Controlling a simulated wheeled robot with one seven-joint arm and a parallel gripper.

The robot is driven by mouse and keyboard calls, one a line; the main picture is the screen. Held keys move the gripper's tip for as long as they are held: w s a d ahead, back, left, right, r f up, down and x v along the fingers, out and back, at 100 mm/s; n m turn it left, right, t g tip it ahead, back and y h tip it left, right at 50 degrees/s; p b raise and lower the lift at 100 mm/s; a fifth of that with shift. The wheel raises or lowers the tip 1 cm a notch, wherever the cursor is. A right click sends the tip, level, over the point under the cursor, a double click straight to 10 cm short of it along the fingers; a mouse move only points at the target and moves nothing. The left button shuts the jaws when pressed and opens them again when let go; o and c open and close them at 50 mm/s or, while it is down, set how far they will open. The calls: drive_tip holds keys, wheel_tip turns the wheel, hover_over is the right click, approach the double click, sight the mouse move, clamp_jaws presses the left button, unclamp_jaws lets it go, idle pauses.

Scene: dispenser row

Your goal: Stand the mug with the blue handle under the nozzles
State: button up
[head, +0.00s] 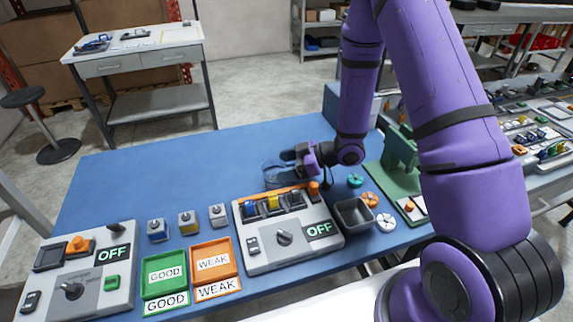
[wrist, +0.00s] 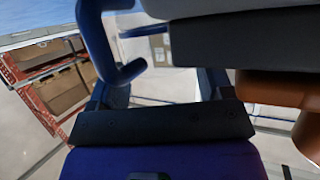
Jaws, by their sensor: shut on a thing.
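A clear mug (head: 272,173) stands out faintly against the blue bench in the head view, at the far side of the grey control box. My gripper (head: 290,160) reaches it from the right and is shut on it. In the wrist view the mug's curved blue handle (wrist: 122,72) shows at upper left, close to the camera. Whether the mug touches the bench cannot be told. I cannot make out the nozzles for certain in either view; my arm hides part of the right side.
A grey control box (head: 285,237) reading OFF stands in front of the mug. A dark grey bin (head: 354,215) and a green fixture (head: 400,152) are to the right. Green (head: 166,275) and orange (head: 213,262) trays lie at the front. The bench's left rear is clear.

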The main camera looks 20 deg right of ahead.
drive_tip(key=o, duration=0.8)
drive_tip(key=shift+f, duration=0.1)
drive_tip(key=o, duration=0.3)
